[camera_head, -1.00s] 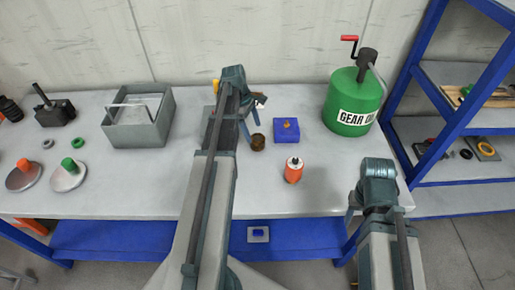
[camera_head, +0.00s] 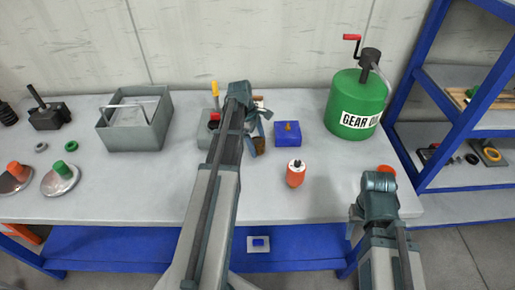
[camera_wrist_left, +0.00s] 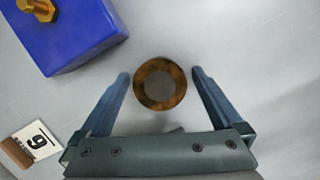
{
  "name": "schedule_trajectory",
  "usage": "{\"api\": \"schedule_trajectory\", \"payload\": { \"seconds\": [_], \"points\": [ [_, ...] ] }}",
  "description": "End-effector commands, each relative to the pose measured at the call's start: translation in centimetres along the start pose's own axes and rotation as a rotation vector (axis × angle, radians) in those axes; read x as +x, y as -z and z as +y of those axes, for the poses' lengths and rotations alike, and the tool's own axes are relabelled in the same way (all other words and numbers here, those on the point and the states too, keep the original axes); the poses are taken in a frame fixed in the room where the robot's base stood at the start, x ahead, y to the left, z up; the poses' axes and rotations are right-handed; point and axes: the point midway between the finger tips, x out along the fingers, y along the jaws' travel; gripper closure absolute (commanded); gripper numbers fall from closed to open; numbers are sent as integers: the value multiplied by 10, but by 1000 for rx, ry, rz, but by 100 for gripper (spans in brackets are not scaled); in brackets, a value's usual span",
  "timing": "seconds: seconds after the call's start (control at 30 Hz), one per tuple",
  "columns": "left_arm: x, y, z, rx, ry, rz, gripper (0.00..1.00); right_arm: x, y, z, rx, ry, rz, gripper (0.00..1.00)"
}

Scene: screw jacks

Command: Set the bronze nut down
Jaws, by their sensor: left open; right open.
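The bronze nut (camera_head: 259,146) is a short brown ring on the grey tabletop, partly hidden by my left gripper in the head view. In the left wrist view the nut (camera_wrist_left: 160,84) shows from above, between the two spread fingers, with a gap on each side. My left gripper (camera_head: 258,130) is open around it and appears not to touch it. My right gripper (camera_head: 373,212) is open and empty at the front right of the table, away from the nut.
A blue block (camera_head: 287,134) with a brass bolt stands just right of the nut, close to my left gripper. An orange bottle (camera_head: 296,174) stands in front of it. A green gear oil drum (camera_head: 354,105) stands at the back right.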

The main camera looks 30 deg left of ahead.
Motion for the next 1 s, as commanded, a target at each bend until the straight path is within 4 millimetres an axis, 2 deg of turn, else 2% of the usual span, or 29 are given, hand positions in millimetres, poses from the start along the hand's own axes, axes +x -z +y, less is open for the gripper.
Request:
{"api": "schedule_trajectory", "payload": {
  "seconds": [0.07, 0.6, 1.0],
  "points": [
    [-1, 0, 0, 0, 0, 0, 4, -1, 0, 0, 0, 0, 0, 50],
    [-1, 0, 0, 0, 0, 0, 100, 0, 0, 0, 0, 0, 0, 50],
    [-1, 0, 0, 0, 0, 0, 100, -1, 0, 0, 0, 0, 0, 50]
  ]
}}
